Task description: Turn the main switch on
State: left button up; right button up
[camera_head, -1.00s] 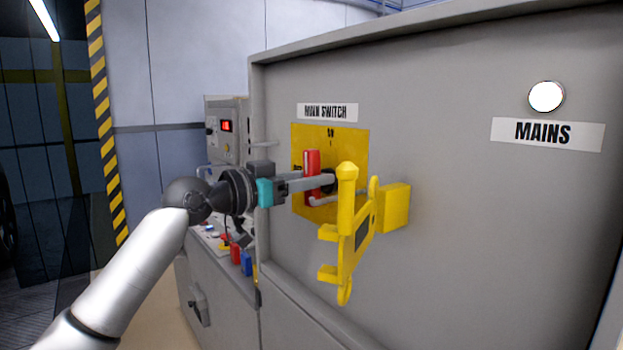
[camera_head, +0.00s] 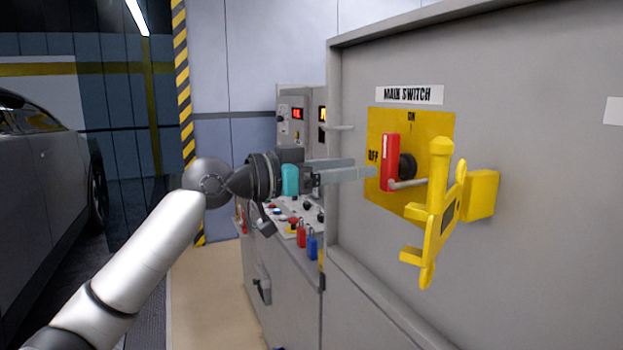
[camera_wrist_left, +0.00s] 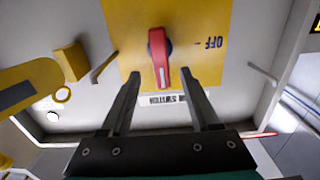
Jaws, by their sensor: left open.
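The main switch is a red handle (camera_head: 390,162) on a dark round hub, on a yellow plate (camera_head: 430,130) marked ON at the top and OFF at the left. The handle stands upright, in line with ON. My left gripper (camera_head: 371,172) is open and empty in front of the plate, its fingertips just short of the handle. In the left wrist view, turned upside down, the red handle (camera_wrist_left: 159,58) shows between and beyond the two spread fingers. My right gripper is not in view.
A yellow hinged bracket (camera_head: 440,215) sticks out right of the switch, close to the handle. A thin grey handle (camera_head: 340,128) juts from the cabinet's left side. A control desk (camera_head: 300,215) with padlocks stands behind my left forearm. A car (camera_head: 45,190) is at the far left.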

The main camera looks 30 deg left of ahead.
pick_arm(q)
jog(key=b+v, duration=0.2)
jog(key=v, duration=0.5)
dwell(0.4)
